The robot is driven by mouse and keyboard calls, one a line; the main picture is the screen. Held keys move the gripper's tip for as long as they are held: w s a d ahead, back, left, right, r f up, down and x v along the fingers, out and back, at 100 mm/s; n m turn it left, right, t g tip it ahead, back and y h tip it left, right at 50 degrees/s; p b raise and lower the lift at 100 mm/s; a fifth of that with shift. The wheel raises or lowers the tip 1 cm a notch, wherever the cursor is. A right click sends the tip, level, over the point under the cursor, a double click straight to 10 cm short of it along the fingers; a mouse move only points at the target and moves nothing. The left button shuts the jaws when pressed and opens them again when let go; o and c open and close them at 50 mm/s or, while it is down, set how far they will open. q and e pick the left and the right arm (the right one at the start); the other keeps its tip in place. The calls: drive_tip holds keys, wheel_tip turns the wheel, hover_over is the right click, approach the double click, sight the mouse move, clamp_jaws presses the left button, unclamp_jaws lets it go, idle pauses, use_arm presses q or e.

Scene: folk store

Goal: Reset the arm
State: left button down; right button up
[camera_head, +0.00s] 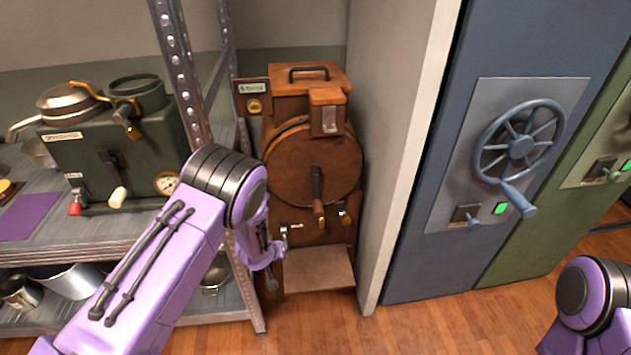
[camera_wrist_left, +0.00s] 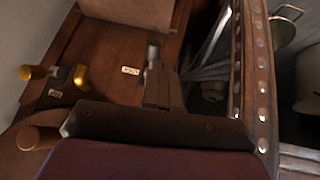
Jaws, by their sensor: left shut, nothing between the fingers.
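My left arm (camera_head: 150,265) reaches in from the lower left and bends at a purple and black joint. Its left gripper (camera_head: 271,277) hangs low in front of the wooden machine (camera_head: 312,165), partly hidden by my own wrist. In the left wrist view, the dark gripper fingers (camera_wrist_left: 160,85) are together with nothing between them, close to the wooden front (camera_wrist_left: 105,60). I cannot tell whether they touch it. Only a part of my right arm (camera_head: 590,300) shows at the lower right; its gripper is out of frame.
A metal shelf (camera_head: 110,238) with a dark green machine (camera_head: 115,150) stands left, close to my left arm. Pots (camera_head: 65,278) sit below. A blue cabinet (camera_head: 440,245) with a handwheel (camera_head: 520,145) stands right. The wooden floor (camera_head: 440,325) in front is clear.

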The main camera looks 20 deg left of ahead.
use_arm(q)
drive_tip(key=s+f+n+g+y, duration=0.1)
drive_tip(key=s+f, duration=0.1)
drive_tip(key=s, duration=1.5)
drive_tip(key=s+f+n+g+y, duration=0.1)
drive_tip(key=s+g, duration=0.1)
drive_tip(key=s, duration=1.5)
drive_tip(key=shift+s+f, duration=0.35)
drive_tip(key=shift+f, duration=0.05)
drive_tip(key=shift+a, duration=0.1)
